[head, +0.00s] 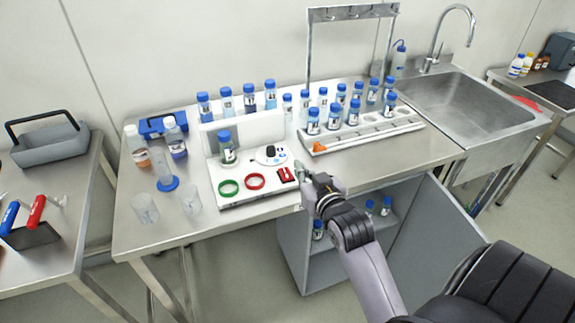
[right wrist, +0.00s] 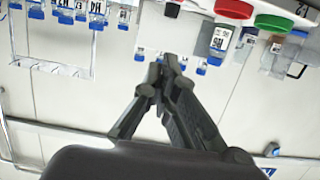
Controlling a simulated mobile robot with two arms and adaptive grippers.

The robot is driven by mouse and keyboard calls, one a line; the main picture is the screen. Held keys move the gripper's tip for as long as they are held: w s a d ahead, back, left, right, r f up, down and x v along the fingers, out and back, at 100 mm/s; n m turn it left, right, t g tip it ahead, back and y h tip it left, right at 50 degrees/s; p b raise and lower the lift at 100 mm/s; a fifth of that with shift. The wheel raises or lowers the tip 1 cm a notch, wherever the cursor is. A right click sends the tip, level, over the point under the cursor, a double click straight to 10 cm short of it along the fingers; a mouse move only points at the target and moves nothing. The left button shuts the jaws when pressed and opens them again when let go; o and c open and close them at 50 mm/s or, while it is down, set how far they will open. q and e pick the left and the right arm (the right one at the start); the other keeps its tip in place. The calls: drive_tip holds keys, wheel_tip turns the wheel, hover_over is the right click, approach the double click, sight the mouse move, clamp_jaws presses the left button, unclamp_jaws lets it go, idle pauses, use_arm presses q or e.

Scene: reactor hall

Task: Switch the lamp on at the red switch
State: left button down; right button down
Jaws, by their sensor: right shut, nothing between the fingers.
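The red switch (head: 287,175) sits at the right front part of a white board (head: 240,196) on the steel bench. My right gripper (head: 308,182) is shut and empty, just to the right of the switch in the head view. I cannot tell whether it touches the switch. In the right wrist view the closed fingers (right wrist: 169,62) have nothing between them, and the red switch cannot be made out there. I cannot make out the lamp or whether it is lit. My left gripper is not in view.
The board carries a green ring (head: 229,187), a red ring (head: 255,181), a bottle (head: 227,150) and a round dial plate (head: 270,156). A bottle rack (head: 375,136) stands to the right and beakers (head: 146,207) to the left. A cabinet door (head: 436,205) hangs open below.

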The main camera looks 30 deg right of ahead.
drive_tip(key=shift+w, duration=0.1)
drive_tip(key=p, duration=0.2)
hover_over(287, 174)
wheel_tip(287, 174, down, 2)
drive_tip(key=shift+d+f, duration=0.1)
wheel_tip(287, 174, down, 3)
drive_tip(key=shift+r, duration=0.1)
drive_tip(key=shift+f, duration=0.7)
drive_tip(key=shift+p, duration=0.35)
